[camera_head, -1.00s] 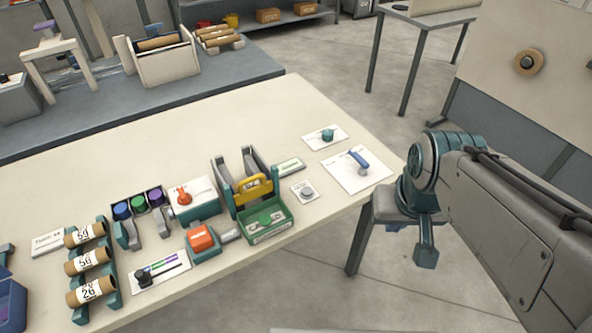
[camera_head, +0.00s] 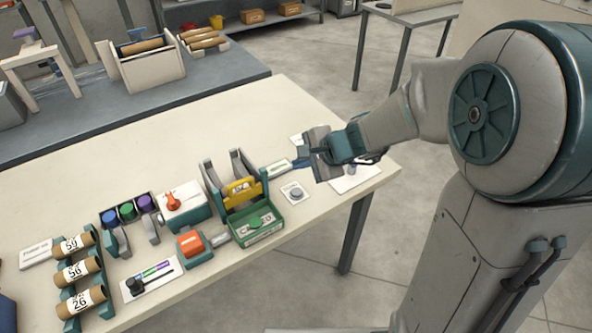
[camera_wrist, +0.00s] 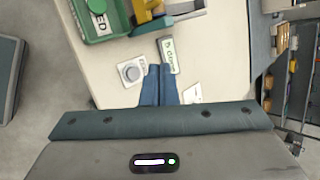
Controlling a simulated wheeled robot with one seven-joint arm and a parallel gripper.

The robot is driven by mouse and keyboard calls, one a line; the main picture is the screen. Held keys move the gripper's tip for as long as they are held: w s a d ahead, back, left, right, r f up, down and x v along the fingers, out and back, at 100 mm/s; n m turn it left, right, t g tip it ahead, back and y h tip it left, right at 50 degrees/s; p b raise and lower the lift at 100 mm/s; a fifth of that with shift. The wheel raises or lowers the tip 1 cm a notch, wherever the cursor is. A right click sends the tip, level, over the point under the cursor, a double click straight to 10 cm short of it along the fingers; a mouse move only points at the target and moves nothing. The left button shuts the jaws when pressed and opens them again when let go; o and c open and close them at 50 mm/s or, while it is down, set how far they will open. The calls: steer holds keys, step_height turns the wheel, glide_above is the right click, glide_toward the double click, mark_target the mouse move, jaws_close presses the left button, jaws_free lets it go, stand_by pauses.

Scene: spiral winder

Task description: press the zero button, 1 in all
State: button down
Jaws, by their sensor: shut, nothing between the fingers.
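The zero button, a round grey button (camera_head: 295,194) on a small white plate, lies on the cream table to the right of the green and yellow winder unit. It also shows in the wrist view (camera_wrist: 131,72), just left of my fingertips; the lettering on its plate is too small to read surely. My gripper (camera_head: 298,163) is above the table, up and slightly right of the button in the head view, and apart from it. In the wrist view its blue fingers (camera_wrist: 160,68) are together, with nothing between them.
A small display with green writing (camera_wrist: 168,54) lies by my fingertips. The winder unit (camera_head: 235,195) stands left of the button. An orange button box (camera_head: 190,242) is further left. The table's back is clear.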

steer(key=w+f+m+t, duration=0.1)
steer(key=w+f+m, duration=0.4)
steer(key=w+m, duration=0.1)
steer(key=shift+a+f+h, duration=0.15)
steer(key=shift+h, duration=0.15)
steer(key=shift+s+f, duration=0.1)
steer(key=b, duration=0.6)
glide_above(300, 193)
step_height(300, 193, down, 8)
steer(key=shift+r, duration=0.2)
steer(key=shift+f+b, duration=0.5)
steer(key=shift+b, duration=0.2)
steer(key=shift+f, duration=0.1)
stand_by(0.8)
steer(key=shift+f+b, duration=0.3)
steer(key=shift+b, duration=0.3)
